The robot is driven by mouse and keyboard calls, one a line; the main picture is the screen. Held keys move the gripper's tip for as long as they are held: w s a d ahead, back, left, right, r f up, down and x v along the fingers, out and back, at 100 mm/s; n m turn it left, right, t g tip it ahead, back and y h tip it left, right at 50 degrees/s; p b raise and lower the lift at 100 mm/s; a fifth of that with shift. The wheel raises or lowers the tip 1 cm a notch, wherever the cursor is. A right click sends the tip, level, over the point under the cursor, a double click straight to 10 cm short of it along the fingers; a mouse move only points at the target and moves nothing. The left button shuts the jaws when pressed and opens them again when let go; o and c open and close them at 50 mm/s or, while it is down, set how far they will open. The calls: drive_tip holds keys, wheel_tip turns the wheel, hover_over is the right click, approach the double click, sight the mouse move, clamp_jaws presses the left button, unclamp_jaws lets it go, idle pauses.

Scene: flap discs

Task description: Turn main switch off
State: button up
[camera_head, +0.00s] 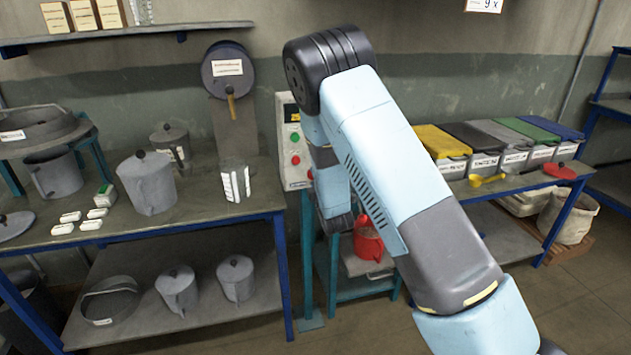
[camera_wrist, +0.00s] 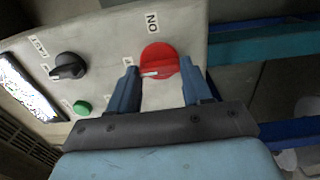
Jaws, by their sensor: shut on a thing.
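In the wrist view the main switch is a red round rotary knob (camera_wrist: 158,64) with a white bar on its face. A label reading ON, seen upside down, sits above it; a smaller label to its left is partly hidden by a finger. My gripper (camera_wrist: 159,72) has one finger on each side of the knob and is shut on it. The knob is on a light grey control panel (camera_wrist: 105,45). In the head view the panel (camera_head: 284,112) stands behind my arm, and my gripper is hidden there.
In the wrist view a black knob (camera_wrist: 68,66), a green button (camera_wrist: 82,107) and a display (camera_wrist: 24,90) lie left of the switch. In the head view a bench (camera_head: 225,207) with metal jugs is left of the panel, and lidded bins (camera_head: 480,162) are right.

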drive_tip(key=shift+s+a+f, duration=0.15)
drive_tip(key=shift+a+f, duration=0.1)
drive_tip(key=o, duration=0.8)
drive_tip(key=shift+c, duration=0.2)
drive_tip(key=shift+o, duration=1.4)
drive_tip(key=shift+d+r, duration=0.1)
drive_tip(key=v, duration=1.3)
drive_tip(key=shift+s, duration=0.3)
drive_tip(key=shift+d, duration=0.1)
